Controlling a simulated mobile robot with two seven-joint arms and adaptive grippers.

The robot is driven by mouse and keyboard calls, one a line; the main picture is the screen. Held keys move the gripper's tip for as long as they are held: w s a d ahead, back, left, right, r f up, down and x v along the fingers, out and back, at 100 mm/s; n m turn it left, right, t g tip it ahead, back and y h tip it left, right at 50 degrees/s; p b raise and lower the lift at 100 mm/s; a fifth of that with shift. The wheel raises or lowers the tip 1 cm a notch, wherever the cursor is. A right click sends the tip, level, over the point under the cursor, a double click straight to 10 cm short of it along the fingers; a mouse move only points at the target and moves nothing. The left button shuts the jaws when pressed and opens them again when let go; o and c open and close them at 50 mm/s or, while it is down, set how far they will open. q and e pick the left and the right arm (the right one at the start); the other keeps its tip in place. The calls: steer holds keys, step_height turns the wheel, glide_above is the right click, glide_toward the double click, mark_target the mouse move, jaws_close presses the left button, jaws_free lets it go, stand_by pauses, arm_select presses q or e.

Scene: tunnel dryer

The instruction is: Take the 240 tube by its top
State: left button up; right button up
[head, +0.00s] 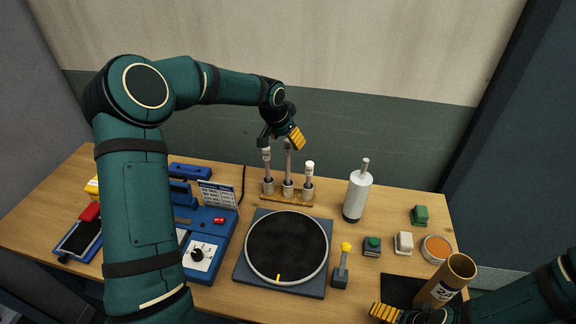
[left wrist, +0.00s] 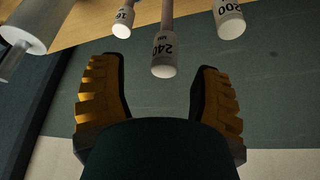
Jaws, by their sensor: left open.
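The 240 tube (left wrist: 163,55) has a pale, labelled top and is the middle one of three tubes in the left wrist view. In the head view it is the middle tube (head: 288,165) of the wooden rack (head: 287,198), its top partly hidden by my left gripper. My left gripper (head: 285,138) is open. In the left wrist view its two yellow fingers lie either side of the tube's top, with gaps on both sides. My right gripper (head: 388,314) is low at the front right, by a brown cylinder (head: 445,282); its grip is unclear.
A tube marked 200 (left wrist: 228,15) and another tube (left wrist: 123,22) flank the 240 tube closely. A white bottle (head: 357,197) stands right of the rack. A round black plate (head: 287,246) lies in front, and a blue device (head: 205,235) stands at left.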

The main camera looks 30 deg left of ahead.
arm_select(q)
steer(key=x, duration=0.4)
steer(key=shift+w+a+f, duration=0.2)
steer(key=shift+f, duration=0.1)
jaws_close()
